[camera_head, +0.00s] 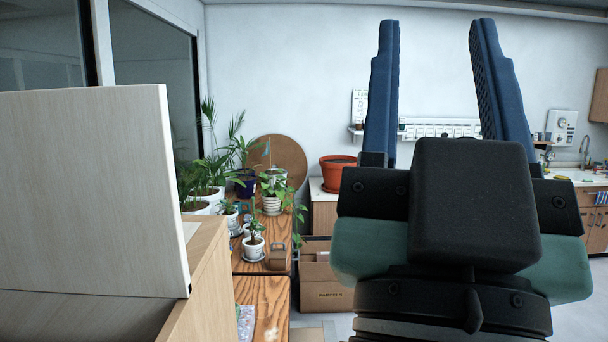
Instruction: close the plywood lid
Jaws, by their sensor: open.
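A pale plywood lid (85,190) stands raised, close to upright, at the left of the head view. Its lower edge meets a plywood box (205,290), whose side runs toward the lower middle. The inside of the box is mostly hidden behind the lid. My gripper (434,75) is large in the right half of the view, pointing up, with its two blue fingers wide apart and nothing between them. It is to the right of the lid and apart from it.
Wooden benches (262,310) behind the box hold several potted plants, including a white striped pot (271,204). A terracotta pot (337,172) stands on a cabinet. A cardboard box (322,290) is on the floor. A sink counter (590,180) is at the far right.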

